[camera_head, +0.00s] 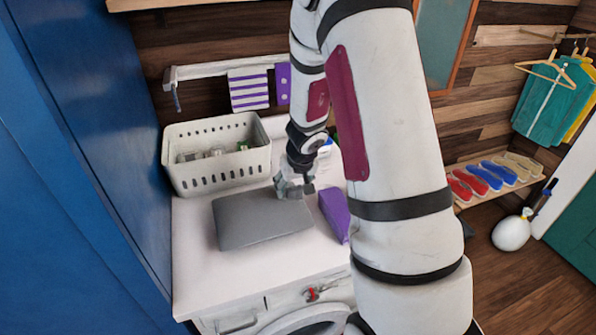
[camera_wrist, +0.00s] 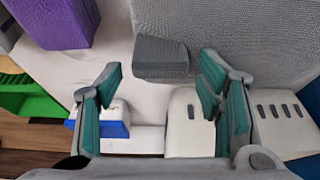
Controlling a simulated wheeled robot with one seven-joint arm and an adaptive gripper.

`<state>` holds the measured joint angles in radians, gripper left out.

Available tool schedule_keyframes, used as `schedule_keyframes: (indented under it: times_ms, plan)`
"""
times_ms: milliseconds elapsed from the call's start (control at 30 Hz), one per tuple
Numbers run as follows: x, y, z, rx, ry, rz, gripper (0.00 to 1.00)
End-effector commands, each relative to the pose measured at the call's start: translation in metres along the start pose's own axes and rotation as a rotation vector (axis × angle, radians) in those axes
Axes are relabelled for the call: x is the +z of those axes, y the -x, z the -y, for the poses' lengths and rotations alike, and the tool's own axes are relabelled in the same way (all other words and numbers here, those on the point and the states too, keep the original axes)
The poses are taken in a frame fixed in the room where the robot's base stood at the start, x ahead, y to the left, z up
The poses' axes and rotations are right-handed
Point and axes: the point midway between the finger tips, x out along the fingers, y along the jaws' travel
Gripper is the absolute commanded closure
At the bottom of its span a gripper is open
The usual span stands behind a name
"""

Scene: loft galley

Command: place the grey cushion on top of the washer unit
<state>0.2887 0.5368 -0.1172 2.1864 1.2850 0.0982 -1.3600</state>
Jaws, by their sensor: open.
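The grey cushion (camera_head: 262,217) lies flat on the white top of the washer unit (camera_head: 200,285), in front of the basket. My gripper (camera_head: 295,188) is at the cushion's back right edge, pointing down. In the wrist view my gripper (camera_wrist: 160,90) is open, its two teal fingers apart. The grey textured cushion (camera_wrist: 245,30) fills the upper right there, beyond the fingertips. A small darker grey block (camera_wrist: 162,57) shows between the fingers; I cannot tell what it is. Nothing is gripped. Whether a finger touches the cushion cannot be told.
A white basket (camera_head: 218,175) with small items stands behind the cushion. A purple object (camera_head: 334,214) stands to its right. A blue wall (camera_head: 60,170) borders the unit on the left. A rail with a striped cloth (camera_head: 248,90) hangs behind. The unit's front left top is clear.

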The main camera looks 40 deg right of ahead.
Motion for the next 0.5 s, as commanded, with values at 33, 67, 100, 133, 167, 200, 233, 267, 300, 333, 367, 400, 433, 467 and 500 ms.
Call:
schedule_keyframes:
  times_ms: [33, 67, 100, 133, 167, 200, 233, 267, 300, 333, 367, 400, 433, 467, 500]
  plan:
    - [0.000, 0.007, 0.002, -0.002, 0.005, -0.001, 0.39]
    - [0.000, 0.010, 0.001, 0.000, 0.006, -0.002, 0.39]
    - [0.000, 0.015, 0.002, -0.001, 0.006, -0.002, 0.39]
    - [0.000, 0.019, 0.002, -0.002, 0.006, -0.002, 0.39]
    - [0.000, 0.023, 0.001, -0.001, 0.006, -0.002, 0.39]
    - [0.001, 0.029, 0.002, -0.001, 0.006, -0.001, 0.39]
    - [0.000, 0.034, 0.002, -0.002, 0.005, -0.003, 0.39]
    - [-0.001, 0.039, 0.002, -0.001, 0.006, -0.004, 0.39]
    - [-0.001, 0.046, 0.002, -0.002, 0.005, -0.004, 0.39]
    - [0.000, 0.052, 0.002, -0.002, 0.005, -0.003, 0.39]
    - [0.000, 0.057, 0.002, -0.002, 0.006, -0.002, 0.39]
    - [0.000, 0.065, 0.002, -0.003, 0.006, -0.003, 0.39]
    - [-0.001, 0.070, 0.002, -0.002, 0.006, -0.004, 0.39]
    - [0.000, 0.076, 0.002, -0.002, 0.005, -0.003, 0.39]
    - [0.000, 0.082, 0.001, -0.002, 0.004, -0.003, 0.39]
